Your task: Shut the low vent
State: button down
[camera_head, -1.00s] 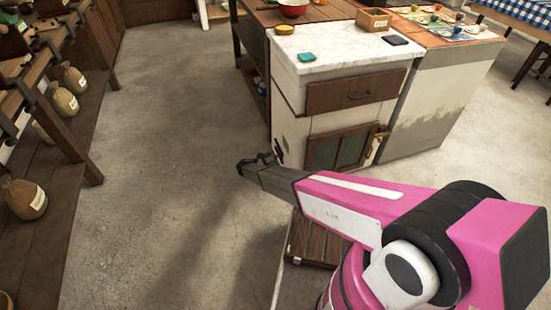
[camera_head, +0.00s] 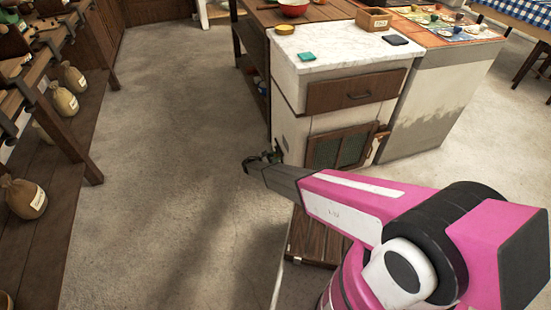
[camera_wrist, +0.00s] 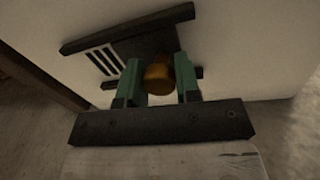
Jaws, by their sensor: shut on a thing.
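The low vent (camera_wrist: 144,46) is a dark sliding plate between two dark rails on the pale side wall of the cabinet. Several pale slots (camera_wrist: 104,60) show beside the plate, at its left in the wrist view. A round brown knob (camera_wrist: 159,79) stands out from the vent. My gripper (camera_wrist: 158,72) has its two green fingers shut on the knob, one on each side. In the head view my gripper (camera_head: 266,158) is at the cabinet's left side, low down, and the knob is hidden there. Part of the vent (camera_head: 284,143) shows just above the gripper.
The white cabinet (camera_head: 292,96) has a wooden drawer (camera_head: 353,92) and a dark-framed door (camera_head: 341,148) on its front. A slatted wooden thing (camera_head: 315,243) lies low beside my arm. Shelves with sacks (camera_head: 66,102) stand at the left. The floor between is clear.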

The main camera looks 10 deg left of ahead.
jog(key=w+a, duration=0.3)
jog(key=w, duration=0.2)
jog(key=shift+w+a, duration=0.15)
jog(key=c, duration=0.8)
grip_release()
jog(key=v, duration=1)
jog(key=shift+a, duration=0.3)
jog(key=shift+s, duration=0.25)
